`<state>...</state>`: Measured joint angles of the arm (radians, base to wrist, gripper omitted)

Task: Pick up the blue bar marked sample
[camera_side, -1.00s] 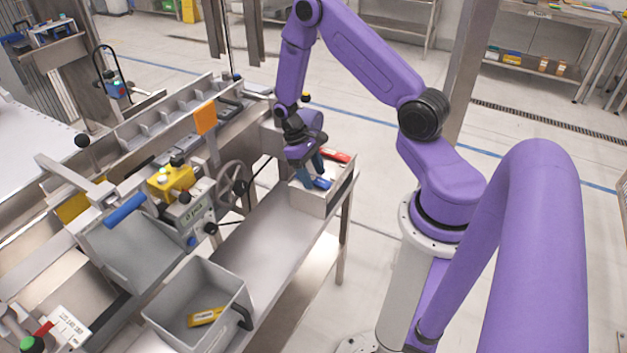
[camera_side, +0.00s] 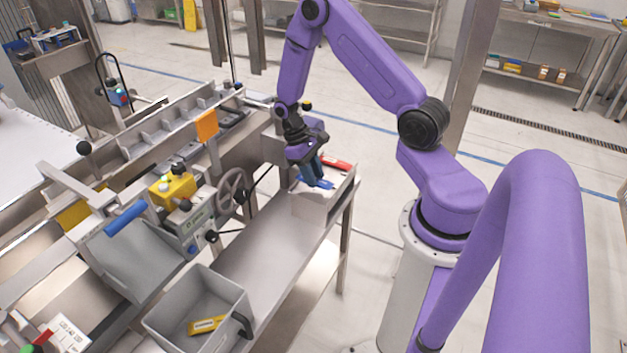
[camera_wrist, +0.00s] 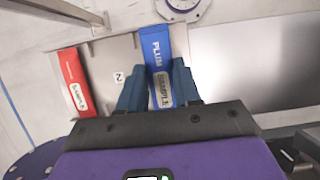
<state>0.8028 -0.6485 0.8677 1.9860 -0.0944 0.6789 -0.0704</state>
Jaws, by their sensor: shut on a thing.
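The blue bar (camera_wrist: 158,55) with a "SAMPLE" label and the word "PLUM" shows in the wrist view between the two fingers of my gripper (camera_wrist: 160,85). My gripper is shut on it. In the side view my gripper (camera_side: 316,180) points down at the pale box on the bench, and a bit of the blue bar (camera_side: 326,186) shows at the fingertips. I cannot tell whether the bar still touches its seat. The bar's near end is partly hidden by the gripper body in the wrist view.
A red bar (camera_wrist: 75,83) also labelled "SAMPLE" lies left of the blue one; it shows in the side view (camera_side: 336,163). The pale box (camera_side: 318,208) stands at the bench end. A grey bin (camera_side: 172,323) holds a yellow item (camera_side: 206,325). The bench middle is clear.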

